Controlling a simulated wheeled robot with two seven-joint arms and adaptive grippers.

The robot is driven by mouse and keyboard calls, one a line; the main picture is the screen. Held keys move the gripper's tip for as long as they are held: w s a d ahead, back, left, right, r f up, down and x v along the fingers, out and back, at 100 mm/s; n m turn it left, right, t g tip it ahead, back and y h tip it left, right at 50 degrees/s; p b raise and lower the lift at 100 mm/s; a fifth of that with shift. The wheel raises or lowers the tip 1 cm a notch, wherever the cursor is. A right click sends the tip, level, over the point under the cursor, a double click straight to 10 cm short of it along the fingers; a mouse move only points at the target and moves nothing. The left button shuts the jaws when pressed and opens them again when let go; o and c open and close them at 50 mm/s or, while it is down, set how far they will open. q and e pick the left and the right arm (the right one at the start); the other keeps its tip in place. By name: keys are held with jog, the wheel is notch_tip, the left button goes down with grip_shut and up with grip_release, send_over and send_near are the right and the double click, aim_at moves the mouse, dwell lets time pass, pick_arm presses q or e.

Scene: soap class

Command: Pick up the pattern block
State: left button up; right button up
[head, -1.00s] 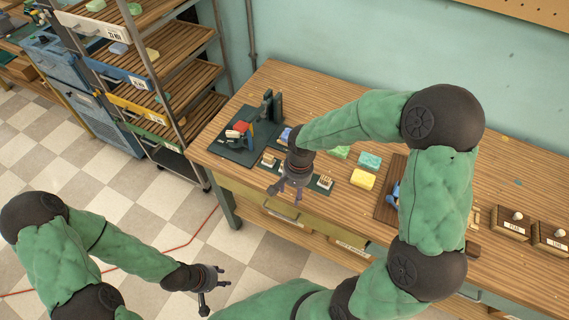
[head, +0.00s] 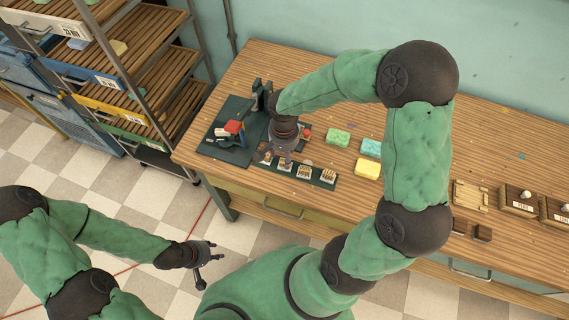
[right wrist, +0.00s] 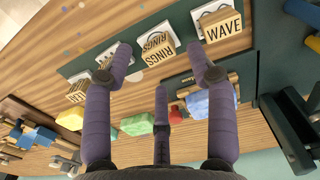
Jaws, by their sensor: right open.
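Several pale wooden pattern blocks stand in a dark green rack (head: 315,180) at the table's front edge. In the right wrist view, one block (right wrist: 223,25) reads WAVE, and another lettered block (right wrist: 157,47) stands left of it. More blocks further left are partly hidden by a finger. My right gripper (head: 285,160) is over the left part of the rack. In the right wrist view its fingers (right wrist: 161,55) are spread and empty, around the line of sight to the middle block. My left gripper (head: 205,263) hangs over the floor, fingers apart, holding nothing.
A dark green press stand (head: 225,150) with a red-topped part is left of the rack. Green soap (head: 338,137), teal soap (head: 371,148) and yellow soap (head: 368,169) lie to the right. Labelled boxes (head: 518,200) stand far right. A shelf rack (head: 140,80) is at left.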

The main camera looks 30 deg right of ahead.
jog(key=shift+s+f+b, duration=0.15)
jog(key=shift+f+b, duration=0.75)
jog(key=shift+f, duration=1.85)
jog(key=c, duration=0.9)
